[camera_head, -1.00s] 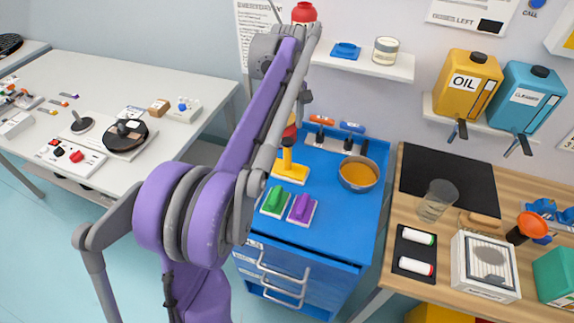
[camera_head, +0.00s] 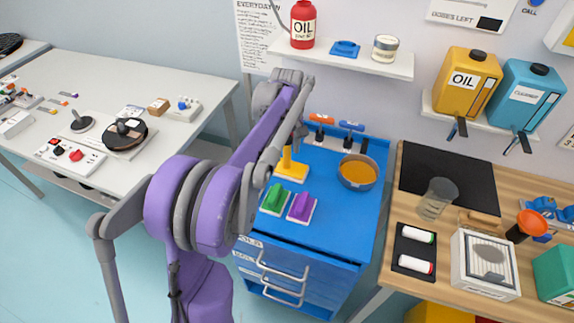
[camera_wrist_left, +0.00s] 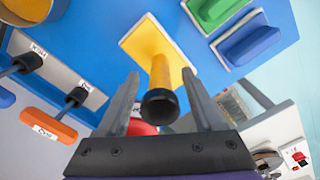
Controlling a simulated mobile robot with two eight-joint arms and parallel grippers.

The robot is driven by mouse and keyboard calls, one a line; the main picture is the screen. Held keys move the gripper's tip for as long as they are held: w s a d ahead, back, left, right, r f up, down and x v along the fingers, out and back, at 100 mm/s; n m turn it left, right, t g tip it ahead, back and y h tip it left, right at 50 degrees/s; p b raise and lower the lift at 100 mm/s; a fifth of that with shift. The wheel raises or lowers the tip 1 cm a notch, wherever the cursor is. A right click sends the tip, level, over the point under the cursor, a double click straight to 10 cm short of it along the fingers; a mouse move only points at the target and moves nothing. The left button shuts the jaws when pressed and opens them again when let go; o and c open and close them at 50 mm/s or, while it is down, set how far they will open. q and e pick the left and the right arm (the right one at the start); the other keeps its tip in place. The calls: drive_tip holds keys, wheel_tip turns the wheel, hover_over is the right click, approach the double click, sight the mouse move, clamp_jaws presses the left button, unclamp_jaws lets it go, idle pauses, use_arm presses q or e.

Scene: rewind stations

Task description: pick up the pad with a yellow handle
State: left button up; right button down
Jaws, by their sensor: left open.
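The pad with a yellow handle (camera_head: 291,172) stands on the blue cabinet top; its flat yellow base and upright post show below my arm. In the left wrist view, its yellow post (camera_wrist_left: 160,72) with a dark round top points toward the camera. My left gripper (camera_head: 299,131) is over the pad, partly hidden by my arm. In the wrist view, the open left gripper (camera_wrist_left: 158,85) has one finger on each side of the post. Gaps show beside the post; I cannot tell the exact fingertip height. My right gripper is not in view.
A green-handled pad (camera_head: 274,198) and a purple-handled pad (camera_head: 302,206) lie in front of the yellow one. A round pan (camera_head: 358,172) stands to its right. Orange-handled (camera_head: 321,119) and blue-handled (camera_head: 352,126) tools are behind. A shelf (camera_head: 335,61) hangs above.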

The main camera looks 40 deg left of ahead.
use_arm(q)
clamp_jaws()
idle(1.4)
